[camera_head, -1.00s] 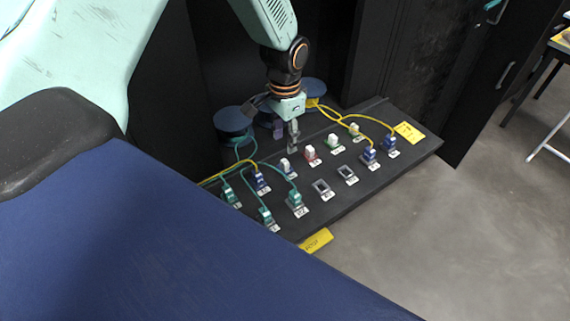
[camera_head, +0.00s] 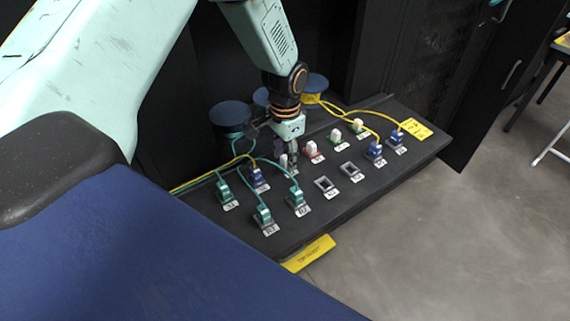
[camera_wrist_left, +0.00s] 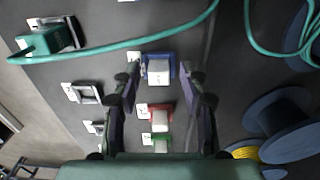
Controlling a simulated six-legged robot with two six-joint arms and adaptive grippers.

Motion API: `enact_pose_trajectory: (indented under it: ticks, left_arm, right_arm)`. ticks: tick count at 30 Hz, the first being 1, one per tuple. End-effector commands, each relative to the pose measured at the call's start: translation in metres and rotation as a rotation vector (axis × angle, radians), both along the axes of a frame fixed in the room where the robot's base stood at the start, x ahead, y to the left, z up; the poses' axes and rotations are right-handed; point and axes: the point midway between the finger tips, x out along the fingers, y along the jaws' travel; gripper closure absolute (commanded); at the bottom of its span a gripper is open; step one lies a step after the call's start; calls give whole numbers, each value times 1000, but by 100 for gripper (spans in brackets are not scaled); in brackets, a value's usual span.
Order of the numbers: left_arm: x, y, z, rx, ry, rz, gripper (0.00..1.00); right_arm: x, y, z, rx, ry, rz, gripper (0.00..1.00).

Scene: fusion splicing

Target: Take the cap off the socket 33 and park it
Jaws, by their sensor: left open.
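My left gripper (camera_head: 291,164) points down at the white cap (camera_head: 283,160) on a blue socket in the panel's back row. In the left wrist view its two fingers (camera_wrist_left: 158,84) are spread apart. The white cap (camera_wrist_left: 159,72) on its blue socket (camera_wrist_left: 146,66) shows in the gap between them. I cannot tell how close the fingertips are to it, and no grip shows. The socket labels are too small to read, so I cannot confirm which is 33. My right gripper is not in view.
The black panel (camera_head: 385,178) also holds a red socket (camera_head: 312,150) and a green socket (camera_head: 337,138) with white caps. Green plugs (camera_head: 264,214) with cables stand close by at left. Two empty frames (camera_head: 326,187) are in front. Blue spools (camera_head: 230,114) stand behind.

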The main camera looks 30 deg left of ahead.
Motion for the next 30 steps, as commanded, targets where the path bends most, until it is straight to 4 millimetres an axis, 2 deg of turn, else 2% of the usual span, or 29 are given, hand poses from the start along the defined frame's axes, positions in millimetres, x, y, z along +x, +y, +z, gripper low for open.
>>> enact_pose_trajectory:
  ticks: [30]
  left_arm:
    - [0, 0, 1, 0, 0, -1, 57]
  right_arm:
    - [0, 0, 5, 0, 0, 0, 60]
